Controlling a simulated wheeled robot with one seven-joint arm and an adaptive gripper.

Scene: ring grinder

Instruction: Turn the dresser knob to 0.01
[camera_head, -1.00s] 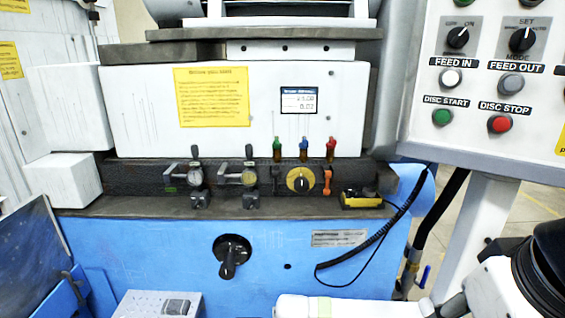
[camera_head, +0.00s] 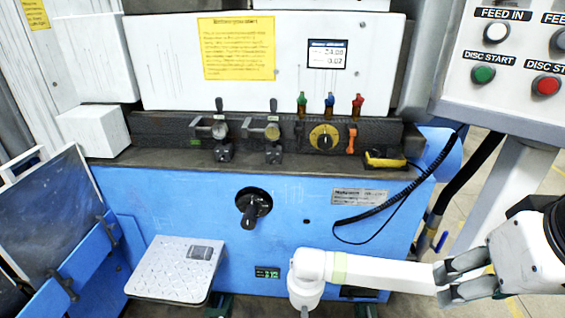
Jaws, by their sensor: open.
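A round yellow dial with a black knob (camera_head: 324,137), likely the dresser knob, sits on the dark machine front ledge, right of centre. A small display (camera_head: 327,54) above it shows two rows of numbers, the lower one near 0.02 or 0.07, too blurred to be sure. My gripper (camera_head: 440,283) is at the lower right, its grey fingers pointing left. It is open, well below and right of the dial, and touches no knob. A white bar with a pale green band lies beside the fingertips; I cannot tell whether it is part of my arm.
Green, blue and red-topped valves (camera_head: 329,105) stand behind the dial. An orange lever (camera_head: 351,139) and a yellow-black device (camera_head: 385,160) with a coiled cable are to its right. Two gauges stand left. A control panel (camera_head: 510,75) overhangs the right. A black crank (camera_head: 252,205) juts from the blue front.

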